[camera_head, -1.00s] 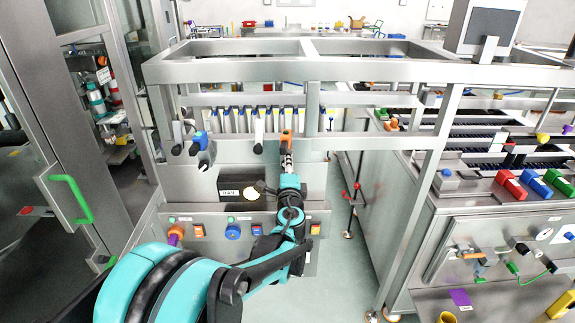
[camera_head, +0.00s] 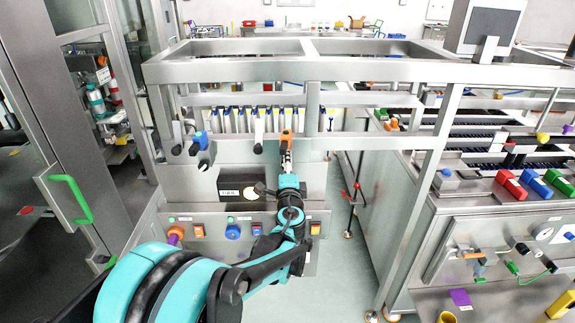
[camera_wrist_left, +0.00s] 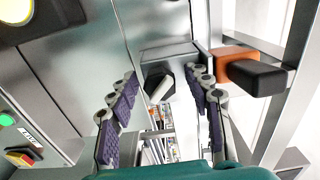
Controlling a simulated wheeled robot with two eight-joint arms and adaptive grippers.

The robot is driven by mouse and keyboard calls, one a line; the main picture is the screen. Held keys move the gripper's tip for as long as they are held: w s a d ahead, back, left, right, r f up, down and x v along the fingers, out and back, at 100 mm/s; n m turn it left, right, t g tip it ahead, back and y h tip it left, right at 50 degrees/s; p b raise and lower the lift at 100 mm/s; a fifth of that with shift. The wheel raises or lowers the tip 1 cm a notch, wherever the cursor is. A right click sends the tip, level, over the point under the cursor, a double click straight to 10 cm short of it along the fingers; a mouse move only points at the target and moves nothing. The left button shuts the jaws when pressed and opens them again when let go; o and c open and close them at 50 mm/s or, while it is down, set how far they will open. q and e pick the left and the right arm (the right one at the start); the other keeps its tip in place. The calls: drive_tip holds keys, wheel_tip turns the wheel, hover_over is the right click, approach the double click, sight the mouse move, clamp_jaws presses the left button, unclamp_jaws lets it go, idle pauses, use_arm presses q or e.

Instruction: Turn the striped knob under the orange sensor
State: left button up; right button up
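The orange sensor (camera_head: 286,137) sits on the front of the steel machine in the head view. In the left wrist view it is an orange block with a black end (camera_wrist_left: 240,66), to the right of my fingers. A dark knob with a pale stripe (camera_wrist_left: 159,88) sits on a grey housing, seen between my finger pads in the left wrist view. In the head view my arm hides it. My left gripper (camera_wrist_left: 163,82) is open, with its purple-padded fingers apart on either side of the knob. I cannot tell whether they touch it. My right gripper is not in view.
A steel frame bar (camera_head: 300,70) crosses above the work area. A blue sensor (camera_head: 200,140) is further left. A black labelled box (camera_head: 238,188) and a blue knob (camera_head: 232,232) are on the panel left of my arm. A red-handled stand (camera_head: 352,195) is to the right.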

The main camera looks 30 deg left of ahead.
use_arm(q)
drive_tip(key=v, duration=1.2)
drive_tip(key=shift+s, duration=0.15)
drive_tip(key=s+d+f+n+g+h+b, duration=0.25)
drive_tip(key=s+f+n+g, duration=0.25)
drive_tip(key=s+f+n, duration=0.4)
drive_tip(key=s+d+f+n+g+h, duration=0.2)
drive_tip(key=s+d+f+g+h, duration=0.1)
drive_tip(key=s+d+f+h, duration=0.4)
drive_tip(key=s+d, duration=0.2)
drive_tip(key=d, duration=0.2)
drive_tip(key=shift+d+f+n, duration=0.3)
drive_tip(key=shift+f, duration=0.05)
